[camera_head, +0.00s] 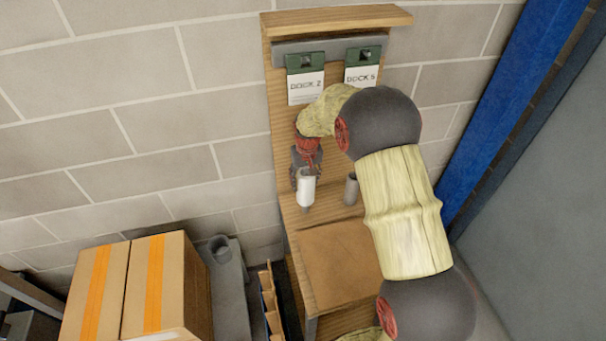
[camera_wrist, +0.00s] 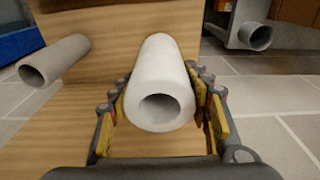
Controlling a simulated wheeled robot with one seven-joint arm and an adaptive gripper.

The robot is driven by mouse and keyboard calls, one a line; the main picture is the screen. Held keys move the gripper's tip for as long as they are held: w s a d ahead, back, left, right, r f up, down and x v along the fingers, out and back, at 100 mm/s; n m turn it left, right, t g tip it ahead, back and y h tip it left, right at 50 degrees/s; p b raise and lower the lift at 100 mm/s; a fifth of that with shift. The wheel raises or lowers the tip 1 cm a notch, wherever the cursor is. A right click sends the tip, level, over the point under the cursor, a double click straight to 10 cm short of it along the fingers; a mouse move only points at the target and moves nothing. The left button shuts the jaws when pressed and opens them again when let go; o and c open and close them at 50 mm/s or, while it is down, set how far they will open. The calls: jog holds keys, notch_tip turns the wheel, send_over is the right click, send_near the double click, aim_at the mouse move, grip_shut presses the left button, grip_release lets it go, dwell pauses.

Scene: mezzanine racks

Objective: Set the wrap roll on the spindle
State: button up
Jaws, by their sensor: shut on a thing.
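The white wrap roll (camera_head: 306,190) is upright between the fingers of my gripper (camera_head: 305,168), in front of the wooden stand. In the wrist view the roll (camera_wrist: 160,75) shows its open end, and the yellow pads of my gripper (camera_wrist: 162,108) are closed on its sides. A grey upright post (camera_head: 351,189) stands on the wooden ledge to the right of the roll; it also shows at left in the wrist view (camera_wrist: 55,60). A small dark grey part shows just under the roll; I cannot tell whether it is a spindle or a shadow.
The wooden stand (camera_head: 283,140) has a back panel with DOCK 2 (camera_head: 306,85) and DOCK 5 (camera_head: 362,75) cards. A brown panel (camera_head: 340,262) lies below the ledge. Taped cartons (camera_head: 125,290) and a grey unit with a short tube (camera_head: 222,248) stand at left. A blue upright (camera_head: 510,100) rises at right.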

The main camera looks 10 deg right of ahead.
aim_at(305, 193)
jog(key=shift+f+b, duration=1.7)
jog(key=shift+f, duration=1.05)
jog(key=shift+s+f, duration=0.1)
jog(key=shift+f, duration=0.45)
jog(key=o, duration=0.8)
jog(key=shift+o, duration=0.2)
jog(key=shift+s+r+p, duration=0.25)
jog(key=shift+r+p, duration=0.9)
jog(key=shift+r, duration=0.7)
jog(key=shift+s+r+p, duration=0.2)
jog(key=shift+r+p, duration=0.95)
jog(key=shift+r, duration=0.65)
jog(key=shift+s+r+p, duration=0.25)
jog(key=shift+r+p, duration=0.9)
jog(key=shift+r, duration=0.7)
